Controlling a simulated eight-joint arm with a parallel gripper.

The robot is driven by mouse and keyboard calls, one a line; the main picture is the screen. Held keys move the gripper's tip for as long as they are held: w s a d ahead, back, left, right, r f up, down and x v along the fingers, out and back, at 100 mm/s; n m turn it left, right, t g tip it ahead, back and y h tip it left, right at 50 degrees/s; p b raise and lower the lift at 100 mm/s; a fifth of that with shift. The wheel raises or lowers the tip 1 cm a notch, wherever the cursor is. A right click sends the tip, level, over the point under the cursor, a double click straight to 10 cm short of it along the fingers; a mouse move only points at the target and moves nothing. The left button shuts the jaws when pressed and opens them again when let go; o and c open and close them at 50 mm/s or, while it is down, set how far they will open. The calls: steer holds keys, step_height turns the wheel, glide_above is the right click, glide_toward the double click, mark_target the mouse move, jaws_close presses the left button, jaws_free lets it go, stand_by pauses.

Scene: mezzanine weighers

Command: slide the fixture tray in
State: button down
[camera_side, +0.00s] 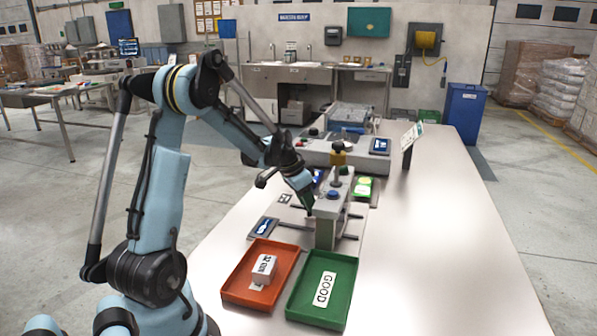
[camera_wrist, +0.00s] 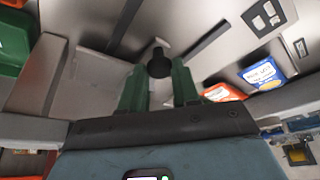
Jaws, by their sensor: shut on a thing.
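My gripper (camera_wrist: 158,85) has its two green fingers around a black knob (camera_wrist: 158,61) in the wrist view, shut on it. The knob stands at the edge of a flat grey plate (camera_wrist: 85,80), which seems to be the fixture tray; the fingers hide part of the join. Dark rails (camera_wrist: 127,25) run beside the plate. In the side view, my gripper (camera_side: 306,202) reaches down at the left of a grey press-like fixture (camera_side: 326,232). Rails (camera_side: 349,237) stick out of its right side. The tray itself is mostly hidden there by the fixture and my gripper.
An orange tray (camera_side: 235,289) with a white labelled box (camera_side: 264,268) and a green tray marked GOOD (camera_side: 344,292) lie in front of the fixture. A weigher (camera_side: 380,146) stands behind. The bench's right side is clear.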

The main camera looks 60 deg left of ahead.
steer(key=c, duration=0.8)
jaws_free()
steer(key=shift+w+d, duration=0.2)
steer(key=shift+d, duration=0.05)
steer(key=shift+a, duration=0.1)
steer(key=shift+s+r, duration=0.25)
steer(key=shift+r, duration=0.15)
steer(key=v, duration=1.1)
steer(key=shift+s+r, duration=0.1)
